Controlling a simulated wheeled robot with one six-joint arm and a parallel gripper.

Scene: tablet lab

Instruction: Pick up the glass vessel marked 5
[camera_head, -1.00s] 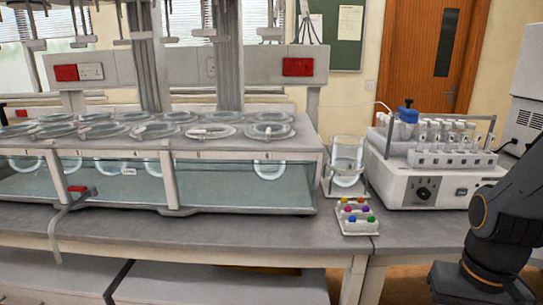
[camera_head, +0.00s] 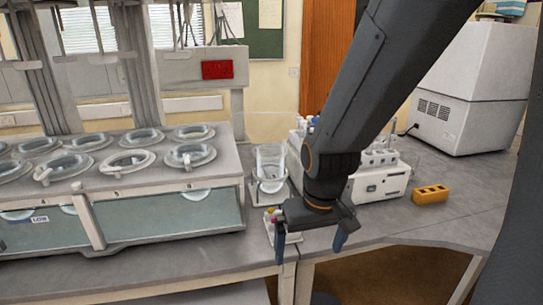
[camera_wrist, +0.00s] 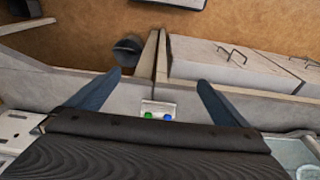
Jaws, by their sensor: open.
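Several glass vessels with round lids sit in the water bath (camera_head: 170,222) on the left in the head view. I cannot read which one is marked 5; the small marks on the bath front are too blurred. The nearest right lid (camera_head: 190,156) is at the bath's right end. My gripper (camera_head: 311,248) points downward over the bench's front edge, right of the bath and apart from the vessels. Its two blue fingers are spread and empty, and they show in the wrist view (camera_wrist: 158,80) too.
A glass beaker (camera_head: 270,163) stands right of the bath. A small rack with coloured caps (camera_wrist: 157,109) lies near my gripper. A white machine (camera_head: 378,185) with vials is behind my arm. A yellow block (camera_head: 430,194) and a large white box (camera_head: 470,88) stand further right.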

